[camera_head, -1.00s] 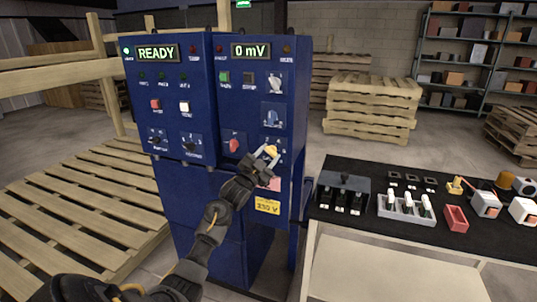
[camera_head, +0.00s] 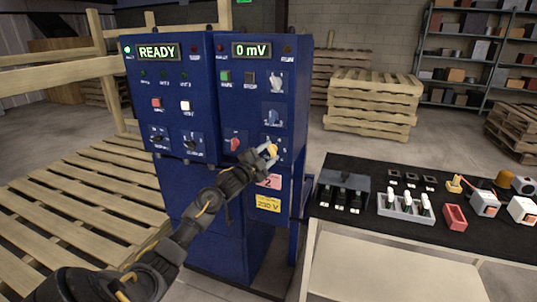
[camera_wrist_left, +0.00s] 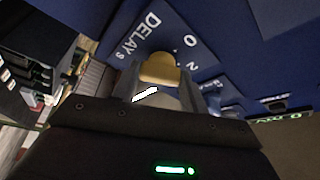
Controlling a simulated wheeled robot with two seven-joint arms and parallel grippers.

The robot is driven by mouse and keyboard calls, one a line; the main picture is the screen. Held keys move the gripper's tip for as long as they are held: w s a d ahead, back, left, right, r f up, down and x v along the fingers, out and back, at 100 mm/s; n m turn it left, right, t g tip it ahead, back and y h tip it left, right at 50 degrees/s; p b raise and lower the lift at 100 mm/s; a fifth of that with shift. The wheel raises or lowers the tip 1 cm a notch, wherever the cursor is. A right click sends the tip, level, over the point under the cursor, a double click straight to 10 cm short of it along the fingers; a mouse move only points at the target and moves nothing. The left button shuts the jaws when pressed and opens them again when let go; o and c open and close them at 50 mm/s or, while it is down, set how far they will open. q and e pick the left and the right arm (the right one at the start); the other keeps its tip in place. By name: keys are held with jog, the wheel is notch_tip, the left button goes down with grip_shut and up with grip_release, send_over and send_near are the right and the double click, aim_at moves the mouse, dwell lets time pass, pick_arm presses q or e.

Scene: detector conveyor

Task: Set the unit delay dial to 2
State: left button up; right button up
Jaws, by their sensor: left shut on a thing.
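The yellow delay dial (camera_head: 272,149) is at the lower right of the blue cabinet's right-hand panel. My left gripper (camera_head: 267,151) is shut on this dial. In the left wrist view the yellow knob (camera_wrist_left: 158,70) sits between the fingertips, in front of a blue plate (camera_wrist_left: 185,45) lettered "DELAY s" with the numbers 0 and 2 beside it. Other marks are hidden, and I cannot tell exactly which number the knob points to. My right gripper is out of view.
The blue cabinet (camera_head: 163,98) shows READY and 0 mV. A red knob (camera_head: 235,144) is just left of the dial. A pink card (camera_head: 268,181) with a 2 and a yellow 230 V label (camera_head: 268,204) are below. A black-topped bench (camera_head: 350,225) with parts stands at the right.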

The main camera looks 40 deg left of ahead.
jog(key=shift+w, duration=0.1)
pick_arm(q)
jog(key=o, duration=1)
jog(key=s, duration=0.3)
jog(key=s+f+b, duration=0.1)
jog(key=s, duration=0.3)
jog(key=s+f, duration=0.1)
jog(key=s, duration=0.2)
jog(key=shift+s+b, duration=0.3)
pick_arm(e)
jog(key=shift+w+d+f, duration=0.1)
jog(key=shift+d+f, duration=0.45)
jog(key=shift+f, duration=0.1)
